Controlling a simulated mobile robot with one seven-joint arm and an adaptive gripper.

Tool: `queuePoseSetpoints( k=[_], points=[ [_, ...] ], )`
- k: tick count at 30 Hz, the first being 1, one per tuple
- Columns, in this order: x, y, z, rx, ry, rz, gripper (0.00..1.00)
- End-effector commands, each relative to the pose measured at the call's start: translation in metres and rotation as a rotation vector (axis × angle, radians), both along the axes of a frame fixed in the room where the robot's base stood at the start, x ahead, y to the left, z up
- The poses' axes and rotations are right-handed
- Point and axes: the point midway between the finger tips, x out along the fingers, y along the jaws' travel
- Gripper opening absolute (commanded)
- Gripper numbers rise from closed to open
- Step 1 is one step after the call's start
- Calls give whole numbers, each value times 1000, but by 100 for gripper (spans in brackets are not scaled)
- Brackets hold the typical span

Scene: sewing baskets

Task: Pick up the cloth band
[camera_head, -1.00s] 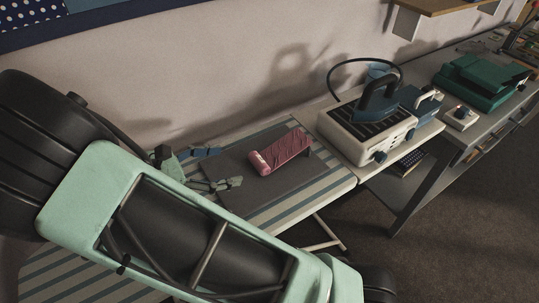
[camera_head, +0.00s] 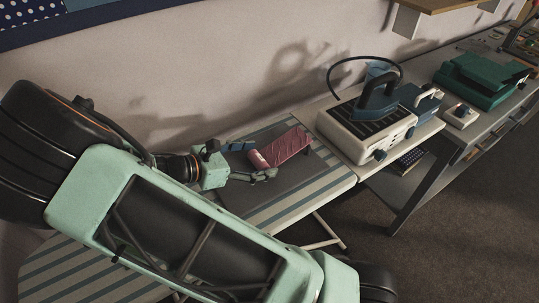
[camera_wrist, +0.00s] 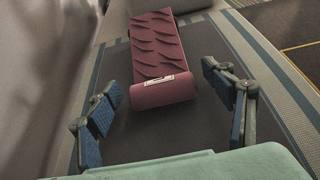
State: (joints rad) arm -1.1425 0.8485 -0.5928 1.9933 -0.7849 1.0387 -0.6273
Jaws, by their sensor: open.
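The cloth band (camera_head: 288,146) is a dark pink textured strip with a rolled near end and a small pale label. It lies on a dark grey mat (camera_head: 237,194) on the striped board. In the wrist view the band (camera_wrist: 156,50) lies ahead, its rolled end close to the space between my fingers. My gripper (camera_head: 256,160) is open, at the left end of the band in the head view. In the wrist view the blue-padded fingers of my gripper (camera_wrist: 166,108) stand wide apart on either side, with nothing between the pads that I can see touching them.
A cream steam iron station (camera_head: 362,127) with a dark iron and hose stands right of the board. A green machine (camera_head: 482,80) sits further right on the grey bench. The wall runs close behind the board. The mat around the band is clear.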

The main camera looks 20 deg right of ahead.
Motion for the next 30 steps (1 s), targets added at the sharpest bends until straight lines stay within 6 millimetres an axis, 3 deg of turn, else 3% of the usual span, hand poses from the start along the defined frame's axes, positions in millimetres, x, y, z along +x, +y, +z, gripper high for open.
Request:
queuePoseSetpoints(
  k=[3, 15, 23, 30],
  points=[
    [0, 0, 0, 0, 0, 0, 74],
    [0, 0, 0, 0, 0, 0, 30],
    [0, 1, 2, 0, -1, 0, 29],
    [0, 1, 20, 3, -1, -1, 29]
  ],
)
